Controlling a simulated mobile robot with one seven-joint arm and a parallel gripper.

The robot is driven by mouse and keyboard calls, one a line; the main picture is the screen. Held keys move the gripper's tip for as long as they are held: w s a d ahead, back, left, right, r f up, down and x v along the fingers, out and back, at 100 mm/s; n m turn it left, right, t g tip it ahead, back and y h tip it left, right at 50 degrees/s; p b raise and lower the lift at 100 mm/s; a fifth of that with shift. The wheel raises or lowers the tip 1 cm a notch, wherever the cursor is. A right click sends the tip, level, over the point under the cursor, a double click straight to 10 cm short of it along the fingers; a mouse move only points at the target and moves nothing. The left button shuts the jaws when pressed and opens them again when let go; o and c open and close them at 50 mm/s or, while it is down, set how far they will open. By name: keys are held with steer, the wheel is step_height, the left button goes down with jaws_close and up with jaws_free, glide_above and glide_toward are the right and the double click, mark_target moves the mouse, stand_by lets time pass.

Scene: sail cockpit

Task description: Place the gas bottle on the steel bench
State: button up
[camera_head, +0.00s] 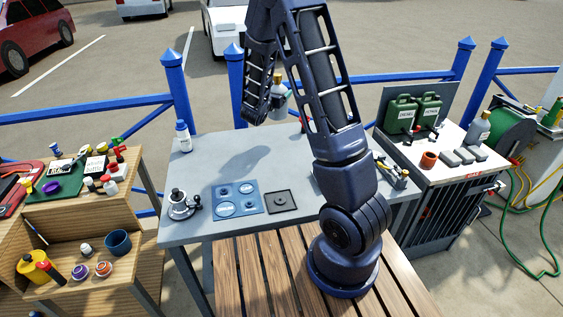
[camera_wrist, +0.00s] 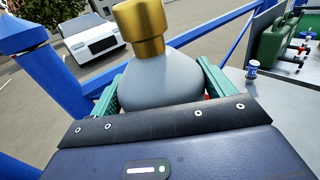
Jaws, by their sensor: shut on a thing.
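The gas bottle (camera_wrist: 162,82) is grey-white with a brass-gold top. In the wrist view it stands between the two green fingers of my gripper (camera_wrist: 163,92), which is shut on it. In the head view the bottle (camera_head: 279,103) shows beside my arm, held upright over the far part of the grey steel bench (camera_head: 215,165). It appears to be above the bench top, with a shadow on the surface to its left. My arm hides most of my gripper in the head view. The bottle's base is hidden in the wrist view.
The bench's middle is largely clear. Blue railing (camera_head: 95,113) runs behind.

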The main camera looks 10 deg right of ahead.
steer(key=s+a+r+m+g+h, duration=0.2)
steer(key=s+r+m+g+h, duration=0.15)
steer(key=s, duration=0.45)
steer(key=s+a+r+m+g+h, duration=0.2)
steer(key=s+a+r+m+g, duration=0.15)
steer(key=s, duration=0.45)
step_height(320, 180, down, 20)
steer(key=n, duration=0.1)
steer(key=shift+d+r, duration=0.25)
steer(key=shift+w+f, duration=0.1)
steer(key=o, duration=1.7)
steer(key=shift+f, duration=0.1)
steer(key=v, duration=1.2)
steer(key=shift+w, duration=0.2)
